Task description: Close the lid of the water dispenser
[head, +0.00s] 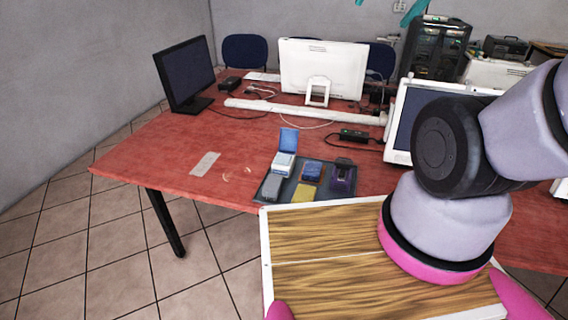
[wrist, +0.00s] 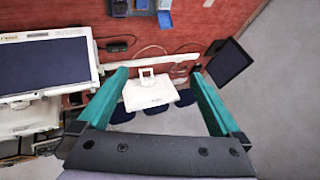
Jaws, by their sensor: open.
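The water dispenser (head: 284,163) is a small white box with a blue lid (head: 288,139). It stands at the back left of a dark tray on the red table, and its lid is raised, standing upright. In the wrist view the blue lid (wrist: 164,19) shows at the top edge, with the white body partly cut off. My gripper (wrist: 158,77) has two teal fingers spread wide apart with nothing between them. In the head view only teal pieces of it show at the top edge, well away from the dispenser.
The dark tray (head: 331,197) also holds blue, grey, yellow and purple items close beside the dispenser. A white monitor (head: 322,66), a black monitor (head: 187,73), cables and a white bar (head: 300,111) lie behind. The table's (head: 150,160) left front is mostly clear.

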